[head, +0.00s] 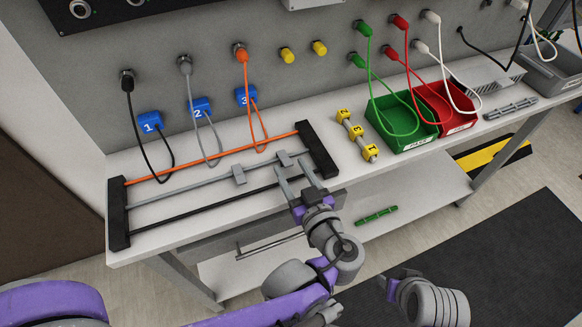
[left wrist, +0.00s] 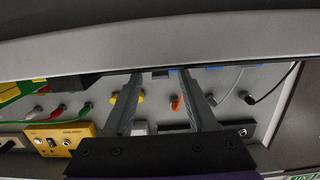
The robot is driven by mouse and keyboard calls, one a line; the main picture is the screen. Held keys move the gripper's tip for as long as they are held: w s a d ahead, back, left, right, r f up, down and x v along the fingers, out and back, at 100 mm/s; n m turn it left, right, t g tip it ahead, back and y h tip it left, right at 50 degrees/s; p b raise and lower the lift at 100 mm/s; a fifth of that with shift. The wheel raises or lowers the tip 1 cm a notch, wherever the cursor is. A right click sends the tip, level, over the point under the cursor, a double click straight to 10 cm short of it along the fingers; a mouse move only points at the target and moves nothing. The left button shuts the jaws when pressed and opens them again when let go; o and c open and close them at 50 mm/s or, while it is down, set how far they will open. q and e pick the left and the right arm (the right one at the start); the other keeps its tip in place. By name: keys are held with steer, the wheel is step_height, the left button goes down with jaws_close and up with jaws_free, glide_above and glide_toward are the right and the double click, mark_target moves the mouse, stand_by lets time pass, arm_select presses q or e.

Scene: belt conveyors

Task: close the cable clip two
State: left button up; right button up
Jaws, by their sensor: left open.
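A blue block marked 2 (head: 201,107) is by the grey cable at the wall. My left gripper (head: 293,169) is open, its fingertips close to the right clip; contact is unclear. In the left wrist view its two fingers (left wrist: 163,95) are apart, with nothing seen held. Part of my right arm is at lower right; its fingers cannot be made out.
Blue blocks 1 (head: 149,122) and 3 (head: 245,95) are at the wall beside the black and orange cables. A yellow numbered holder (head: 357,134), a green bin (head: 373,124) and a red bin (head: 467,122) stand to the right. The bench's front edge is close to my left gripper.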

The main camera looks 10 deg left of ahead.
arm_select(q)
steer(key=v, duration=1)
steer(key=shift+p, duration=0.3)
